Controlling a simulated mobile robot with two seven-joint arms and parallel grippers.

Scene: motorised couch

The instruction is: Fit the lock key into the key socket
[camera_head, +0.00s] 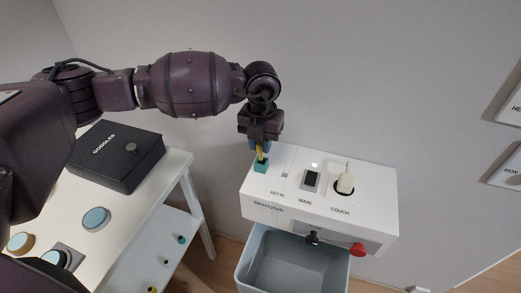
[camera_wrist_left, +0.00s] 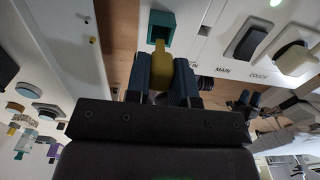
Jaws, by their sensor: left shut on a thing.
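My left gripper (camera_head: 261,147) is shut on the yellow lock key (camera_wrist_left: 160,69), just above the left end of the white console. The key also shows in the head view (camera_head: 261,152) as a small yellow piece between the fingers. The teal key socket (camera_head: 261,166) is on the console, directly below the key. In the wrist view the socket (camera_wrist_left: 160,29) is a square teal block with a dark opening, and the narrow end of the key overlaps its near edge. I cannot tell whether the tip is inside. My right gripper is not in view.
The white console (camera_head: 372,205) carries a MAIN rocker switch (camera_head: 311,180), a pale COUCH knob (camera_head: 346,184), a black knob (camera_head: 313,237) and a red button (camera_head: 358,250). A grey bin (camera_head: 262,262) is below. A black GOGGLES box (camera_head: 118,158) sits on the white table at left.

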